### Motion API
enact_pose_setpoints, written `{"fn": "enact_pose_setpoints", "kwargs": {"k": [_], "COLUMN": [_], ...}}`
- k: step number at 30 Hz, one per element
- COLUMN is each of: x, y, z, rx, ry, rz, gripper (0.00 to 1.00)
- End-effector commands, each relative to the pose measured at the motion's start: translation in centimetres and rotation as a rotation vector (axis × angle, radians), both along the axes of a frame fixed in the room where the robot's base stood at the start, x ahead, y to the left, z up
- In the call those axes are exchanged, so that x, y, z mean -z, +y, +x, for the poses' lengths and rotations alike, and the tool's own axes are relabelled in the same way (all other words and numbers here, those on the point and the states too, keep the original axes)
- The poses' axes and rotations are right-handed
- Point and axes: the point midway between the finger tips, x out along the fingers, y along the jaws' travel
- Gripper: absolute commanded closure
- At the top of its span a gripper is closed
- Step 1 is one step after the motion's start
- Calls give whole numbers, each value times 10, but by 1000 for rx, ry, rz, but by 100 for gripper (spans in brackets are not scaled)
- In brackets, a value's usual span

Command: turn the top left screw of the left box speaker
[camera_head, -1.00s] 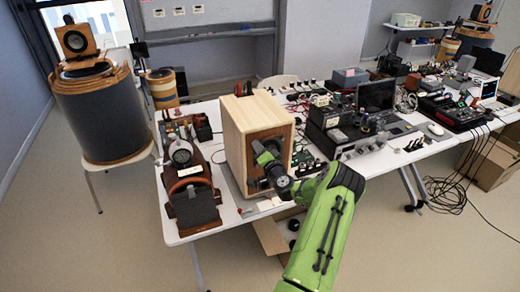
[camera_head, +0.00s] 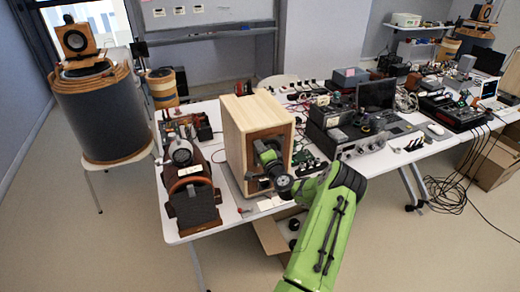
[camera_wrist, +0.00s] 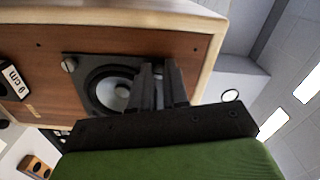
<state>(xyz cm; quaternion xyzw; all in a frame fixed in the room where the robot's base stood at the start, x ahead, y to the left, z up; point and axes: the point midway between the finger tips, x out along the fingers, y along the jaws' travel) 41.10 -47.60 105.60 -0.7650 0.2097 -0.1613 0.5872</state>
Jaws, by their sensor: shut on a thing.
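The box speaker (camera_head: 254,110) stands on the table, a light wood cabinet with a brown front. In the wrist view, its front (camera_wrist: 120,42) carries a dark square driver frame (camera_wrist: 80,90) around a round cone (camera_wrist: 115,92). A light screw head (camera_wrist: 68,64) shows at one corner of that frame. My gripper (camera_head: 263,152) is at the speaker's front. In the wrist view, its two dark fingers (camera_wrist: 163,70) are close together over the driver frame's edge, shut on a screw that they hide.
A dark brown device (camera_head: 190,200) stands on the table left of the speaker. Stacked black electronics (camera_head: 335,125) and a green circuit board (camera_head: 300,158) are to the right. A large drum-shaped stand (camera_head: 105,115) bears another small box speaker (camera_head: 75,40) at the far left.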

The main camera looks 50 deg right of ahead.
Motion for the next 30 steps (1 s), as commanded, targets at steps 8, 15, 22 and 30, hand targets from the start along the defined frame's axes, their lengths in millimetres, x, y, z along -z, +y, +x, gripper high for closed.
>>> {"fn": "enact_pose_setpoints", "kwargs": {"k": [8, 15, 22, 30], "x": [1, 1, 1, 1], "y": [-1, 0, 0, 0], "z": [-1, -1, -1, -1], "rx": [3, 2, 2, 3], "ry": [-133, -249, -360, -492], "rz": [229, 424, 613, 835], "gripper": [100, 100, 100, 100]}}
